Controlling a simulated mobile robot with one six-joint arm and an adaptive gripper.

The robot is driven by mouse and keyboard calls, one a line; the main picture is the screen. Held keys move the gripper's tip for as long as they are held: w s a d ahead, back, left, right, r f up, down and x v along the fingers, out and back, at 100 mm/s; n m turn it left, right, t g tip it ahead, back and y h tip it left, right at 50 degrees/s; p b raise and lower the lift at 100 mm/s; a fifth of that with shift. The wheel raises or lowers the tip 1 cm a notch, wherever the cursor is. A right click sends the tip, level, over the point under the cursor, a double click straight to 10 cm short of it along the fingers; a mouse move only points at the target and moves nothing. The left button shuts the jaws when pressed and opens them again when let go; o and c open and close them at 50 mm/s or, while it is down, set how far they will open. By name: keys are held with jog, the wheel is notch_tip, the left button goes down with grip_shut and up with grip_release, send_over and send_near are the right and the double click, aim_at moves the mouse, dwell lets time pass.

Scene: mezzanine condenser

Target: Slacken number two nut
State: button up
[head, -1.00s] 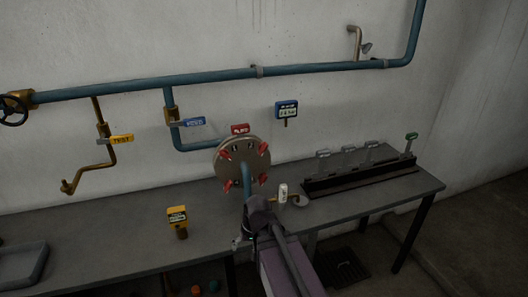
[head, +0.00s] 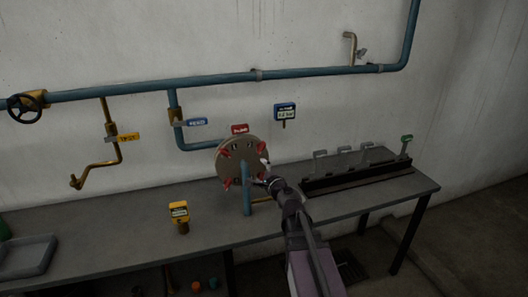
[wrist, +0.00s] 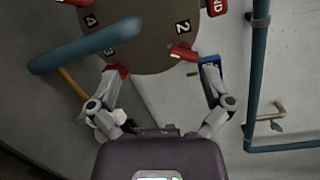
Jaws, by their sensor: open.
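A round tan flange plate (head: 232,150) with several red wing nuts stands at the end of a blue pipe. In the wrist view, the plate (wrist: 155,45) carries the numbers 2, 3 and 4. The number two nut (wrist: 183,52) is a red wing nut beside the 2, close to my right fingertip. Another red nut (wrist: 122,68), near the 3, is at my left fingertip and partly hidden. My gripper (wrist: 163,66) is open, with its fingers spread below the plate and nothing between them. In the head view my gripper (head: 266,172) is at the plate's lower right.
A blue pipe (wrist: 90,45) crosses in front of the plate. The workbench (head: 130,225) holds a yellow tagged block (head: 179,212), a grey tray (head: 25,258) and a dark rack (head: 350,180). A blue gauge sign (head: 285,111) hangs at upper right.

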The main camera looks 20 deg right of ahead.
jog(key=d+m+h, duration=0.1)
jog(key=d+m, duration=0.1)
jog(key=d+r+m+t+h, duration=0.1)
jog(key=d+m, duration=0.1)
jog(key=shift+d+r+m+h, duration=0.1)
jog(key=shift+d+m+h, duration=0.2)
jog(key=shift+d+m, duration=0.1)
